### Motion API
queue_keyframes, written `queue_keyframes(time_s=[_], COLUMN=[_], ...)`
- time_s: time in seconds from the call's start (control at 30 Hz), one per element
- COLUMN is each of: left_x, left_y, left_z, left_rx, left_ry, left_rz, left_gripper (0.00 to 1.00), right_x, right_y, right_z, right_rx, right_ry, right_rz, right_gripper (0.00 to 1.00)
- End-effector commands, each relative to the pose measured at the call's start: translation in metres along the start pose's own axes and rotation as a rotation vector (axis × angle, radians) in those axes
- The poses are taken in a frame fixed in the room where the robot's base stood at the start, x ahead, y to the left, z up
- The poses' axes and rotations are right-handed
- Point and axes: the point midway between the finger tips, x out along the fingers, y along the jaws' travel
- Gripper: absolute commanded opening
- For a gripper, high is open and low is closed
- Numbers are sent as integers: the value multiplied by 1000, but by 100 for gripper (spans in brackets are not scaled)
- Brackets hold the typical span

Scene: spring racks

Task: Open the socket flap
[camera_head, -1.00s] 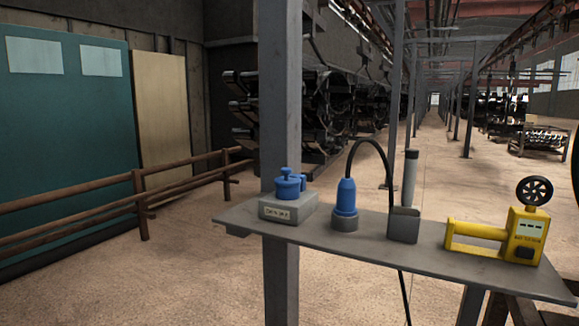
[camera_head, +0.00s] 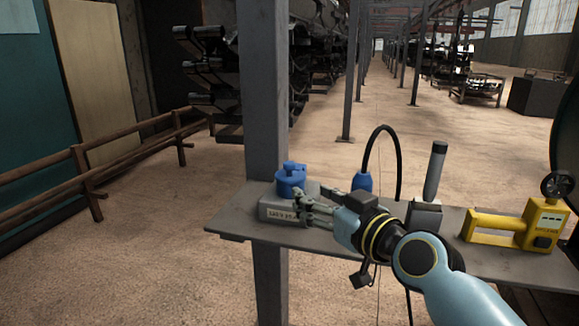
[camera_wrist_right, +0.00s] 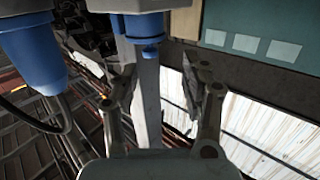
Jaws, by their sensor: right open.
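The socket is a grey box (camera_head: 272,206) with a label on its front and a blue cap or flap (camera_head: 291,182) on top. It stands near the left end of the grey shelf. My right gripper (camera_head: 303,204) is at the box's right front side, close to the blue part; I cannot tell whether it touches. In the right wrist view the blue part (camera_wrist_right: 146,28) shows beyond the open fingers of my right gripper (camera_wrist_right: 155,85), with nothing visible held between them. My left gripper is not in view.
A blue plug (camera_head: 362,182) with a black cable stands behind my right arm. A dark grey cylinder (camera_head: 435,172) in a holder and a yellow tester (camera_head: 515,232) stand further right on the shelf (camera_head: 232,219). A grey post (camera_head: 264,100) rises behind the socket.

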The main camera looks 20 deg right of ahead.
Motion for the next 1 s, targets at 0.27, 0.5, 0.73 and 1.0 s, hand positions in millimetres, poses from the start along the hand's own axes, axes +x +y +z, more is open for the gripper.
queue_keyframes(time_s=[0.27, 0.5, 0.73, 1.0], left_x=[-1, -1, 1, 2], left_y=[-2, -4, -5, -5], left_z=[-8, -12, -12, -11], left_rx=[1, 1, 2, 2], left_ry=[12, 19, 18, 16], left_rz=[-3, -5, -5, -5], left_gripper=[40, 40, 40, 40], right_x=[31, 78, 112, 120], right_y=[14, 16, 18, 19], right_z=[-22, -26, -28, -29], right_rx=[9, 9, 9, 7], right_ry=[91, 89, 88, 86], right_rz=[55, 53, 53, 53], right_gripper=[47, 47, 47, 47])
